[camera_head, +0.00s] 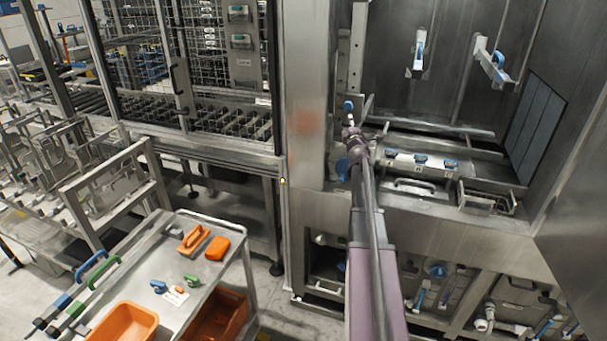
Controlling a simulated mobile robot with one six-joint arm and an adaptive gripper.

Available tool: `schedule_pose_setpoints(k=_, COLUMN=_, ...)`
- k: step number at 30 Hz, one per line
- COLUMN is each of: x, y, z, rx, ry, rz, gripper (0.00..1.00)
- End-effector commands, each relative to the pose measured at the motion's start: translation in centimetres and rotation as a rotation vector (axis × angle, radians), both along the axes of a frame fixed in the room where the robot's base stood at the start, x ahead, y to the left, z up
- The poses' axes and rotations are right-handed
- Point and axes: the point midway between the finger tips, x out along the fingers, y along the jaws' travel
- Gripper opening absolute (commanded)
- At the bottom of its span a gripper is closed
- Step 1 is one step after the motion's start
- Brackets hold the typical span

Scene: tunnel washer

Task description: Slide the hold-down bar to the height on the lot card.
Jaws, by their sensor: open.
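My gripper (351,132) is at the end of my outstretched arm, at the left side of the washer opening. It is small in view, and its jaws look empty. A blue knob (348,105) sits just above it on a bracket by an upright slotted post (344,65); I cannot tell whether they touch. A horizontal metal bar (440,127) crosses the opening to the right of the knob and is probably the hold-down bar. A small white card (176,295) lies on the trolley and may be the lot card; its writing is too small to read.
Two blue-tipped arms (419,52) hang on the chamber's back wall. A steel column (305,150) stands close left of my gripper.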

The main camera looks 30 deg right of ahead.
Motion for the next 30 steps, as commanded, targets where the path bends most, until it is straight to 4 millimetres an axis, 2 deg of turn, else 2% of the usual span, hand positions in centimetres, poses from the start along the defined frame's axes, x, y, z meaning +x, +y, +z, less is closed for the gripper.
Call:
schedule_pose_setpoints(k=1, x=0.0, y=0.0, z=0.8, rx=0.0, ry=0.0, rz=0.0, gripper=0.54)
schedule_pose_setpoints(k=30, x=0.0, y=0.0, z=8.9, rx=0.0, ry=-0.001, rz=0.001, gripper=0.54)
